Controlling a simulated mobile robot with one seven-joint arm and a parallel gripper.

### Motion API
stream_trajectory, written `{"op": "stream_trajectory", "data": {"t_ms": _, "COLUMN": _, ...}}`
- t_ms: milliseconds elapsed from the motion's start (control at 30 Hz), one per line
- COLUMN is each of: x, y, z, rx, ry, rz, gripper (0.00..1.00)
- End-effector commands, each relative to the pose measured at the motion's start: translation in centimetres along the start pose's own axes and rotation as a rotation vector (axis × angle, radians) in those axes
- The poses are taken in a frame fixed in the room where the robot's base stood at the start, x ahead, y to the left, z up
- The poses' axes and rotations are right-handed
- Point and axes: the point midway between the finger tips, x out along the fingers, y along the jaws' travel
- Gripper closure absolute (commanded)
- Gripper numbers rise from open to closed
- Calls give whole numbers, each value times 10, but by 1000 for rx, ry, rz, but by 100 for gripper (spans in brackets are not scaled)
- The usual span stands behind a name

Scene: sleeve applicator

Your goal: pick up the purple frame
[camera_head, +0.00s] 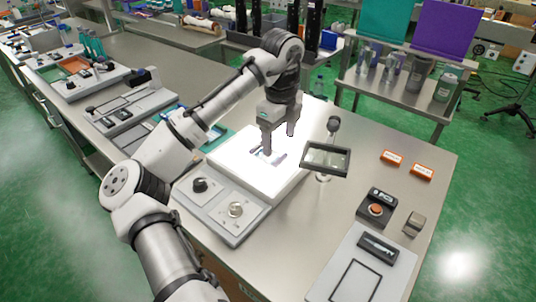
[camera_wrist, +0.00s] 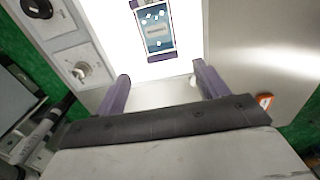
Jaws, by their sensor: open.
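The purple frame (camera_wrist: 161,57) shows at the top of the wrist view, lying on the bright white light panel (camera_head: 230,160). It is a small upright rectangle there, with dark purple ends around a blue-grey face with white specks. In the head view the frame (camera_head: 267,156) is small and partly hidden by my gripper. My gripper (camera_head: 279,143) points down above the panel, close over the frame. Its two fingers are apart with nothing between them; in the wrist view the gripper (camera_wrist: 161,74) has the frame beyond its fingertips. The height gap is hard to judge.
A magnifier (camera_head: 326,160) on a stand is close to the right of my gripper. A control box with knobs (camera_head: 222,207) adjoins the panel's front-left side. Orange-labelled blocks (camera_head: 391,157) and a button box (camera_head: 376,208) stand at right. Bare steel table lies between.

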Motion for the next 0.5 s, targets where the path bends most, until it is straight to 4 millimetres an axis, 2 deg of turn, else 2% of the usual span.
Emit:
{"op": "stream_trajectory", "data": {"t_ms": 233, "x": 16, "y": -1, "z": -2, "rx": 1, "ry": 2, "rz": 0, "gripper": 27}}
{"op": "stream_trajectory", "data": {"t_ms": 500, "x": 52, "y": -2, "z": -4, "rx": 0, "ry": 0, "rz": 0, "gripper": 27}}
